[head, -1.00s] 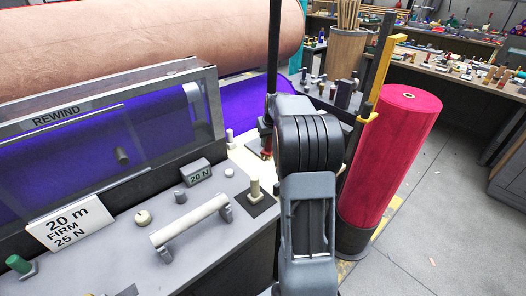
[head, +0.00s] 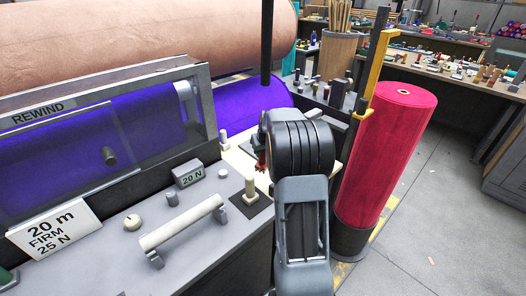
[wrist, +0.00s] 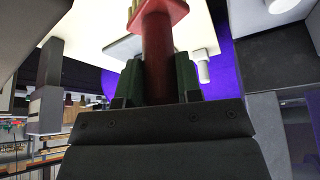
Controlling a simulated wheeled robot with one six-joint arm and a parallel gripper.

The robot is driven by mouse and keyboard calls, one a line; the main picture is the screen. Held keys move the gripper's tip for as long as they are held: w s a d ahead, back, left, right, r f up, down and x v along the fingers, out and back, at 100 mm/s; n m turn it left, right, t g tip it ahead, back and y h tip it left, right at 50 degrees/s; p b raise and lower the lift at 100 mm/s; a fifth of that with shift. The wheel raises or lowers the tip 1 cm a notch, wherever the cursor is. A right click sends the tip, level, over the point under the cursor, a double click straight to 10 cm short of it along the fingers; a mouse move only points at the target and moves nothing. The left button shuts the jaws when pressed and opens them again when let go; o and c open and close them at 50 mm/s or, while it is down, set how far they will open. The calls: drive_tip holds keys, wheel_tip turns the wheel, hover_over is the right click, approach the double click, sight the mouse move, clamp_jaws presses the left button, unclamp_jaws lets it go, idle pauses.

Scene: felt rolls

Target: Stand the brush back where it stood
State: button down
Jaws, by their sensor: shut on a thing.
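The brush (wrist: 157,58) shows in the wrist view as a dark red handle with a wider red collar and pale bristles at the top edge. My gripper (wrist: 158,78) is shut on the handle, a green-faced finger on each side. In the head view my gripper (head: 264,142) is over the pale plate (head: 240,155) at the right end of the console, mostly hidden by my wrist. A bit of the red brush (head: 261,164) shows below it. I cannot tell whether the brush touches the plate.
A black post (head: 267,45) rises behind the gripper. A crimson roll (head: 385,160) and yellow bracket (head: 379,75) stand to the right.

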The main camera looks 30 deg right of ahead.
sight(264, 162)
drive_tip(key=shift+f, duration=0.15)
drive_tip(key=shift+f+b, duration=2.35)
drive_tip(key=shift+f, duration=0.55)
drive_tip(key=shift+f+b, duration=0.45)
drive_tip(key=shift+f, duration=0.05)
drive_tip(key=c, duration=0.7)
unclamp_jaws()
drive_tip(key=shift+s+r, duration=0.1)
drive_tip(key=v, duration=1.3)
drive_tip(key=shift+s+r, duration=0.2)
drive_tip(key=shift+r, duration=0.05)
